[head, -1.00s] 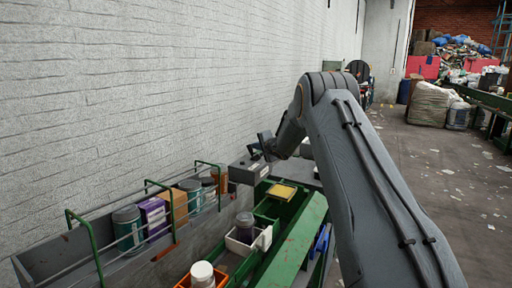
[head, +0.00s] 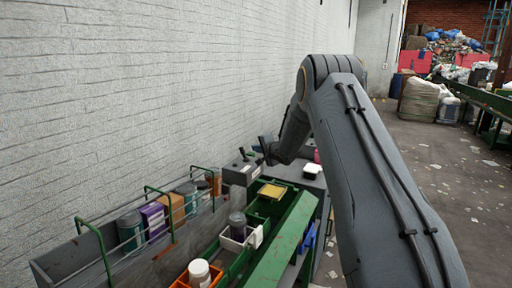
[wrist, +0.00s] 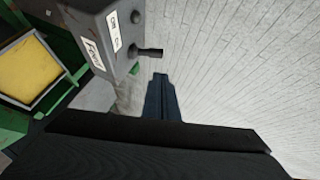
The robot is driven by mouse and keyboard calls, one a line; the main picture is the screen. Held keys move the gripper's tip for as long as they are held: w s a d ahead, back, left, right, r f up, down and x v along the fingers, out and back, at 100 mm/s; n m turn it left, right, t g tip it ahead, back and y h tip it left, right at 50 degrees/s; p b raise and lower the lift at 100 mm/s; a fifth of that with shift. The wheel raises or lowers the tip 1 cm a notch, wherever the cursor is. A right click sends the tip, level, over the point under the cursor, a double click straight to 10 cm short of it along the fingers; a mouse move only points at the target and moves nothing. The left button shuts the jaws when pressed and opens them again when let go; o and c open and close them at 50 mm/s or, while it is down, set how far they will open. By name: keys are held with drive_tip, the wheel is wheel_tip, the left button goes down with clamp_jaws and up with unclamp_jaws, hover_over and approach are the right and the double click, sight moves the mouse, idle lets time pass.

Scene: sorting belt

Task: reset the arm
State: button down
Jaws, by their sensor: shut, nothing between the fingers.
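My gripper (head: 265,149) is at the end of my bent arm, beyond the green belt frame and just above and right of a grey control box (head: 241,173). In the wrist view my gripper (wrist: 160,84) shows as a narrow dark shape with its fingers together and nothing held, in front of the white brick wall. The grey control box (wrist: 95,30) is close by on the left in that view, with white labels and a black knob. My arm hides part of the area behind it.
A grey rack (head: 75,262) with green rails holds several jars and boxes along the wall (head: 130,100). A yellow tray (head: 272,191), a white bin (head: 230,243) with a dark jar, and an orange bin (head: 180,284) sit by the green frame (head: 285,245). Open floor (head: 440,180) lies to the right.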

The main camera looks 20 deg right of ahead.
drive_tip(key=shift+s+a, duration=0.15)
drive_tip(key=s+a+f+n+g+h+b, duration=0.1)
drive_tip(key=s+a+f+n+g, duration=0.2)
drive_tip(key=s, duration=1.5)
drive_tip(key=s+a+f+n+g+b, duration=0.2)
drive_tip(key=s+a+f+n+g, duration=0.1)
drive_tip(key=s, duration=1.5)
drive_tip(key=s+a+f+n+g+h+b, duration=0.1)
drive_tip(key=s+a+f+n+g, duration=0.2)
drive_tip(key=s, duration=1.6)
drive_tip(key=a+n+g, duration=0.2)
drive_tip(key=n+g, duration=0.2)
drive_tip(key=shift+a+n+h, duration=0.25)
drive_tip(key=shift+n+h, duration=0.05)
drive_tip(key=shift+n, duration=0.1)
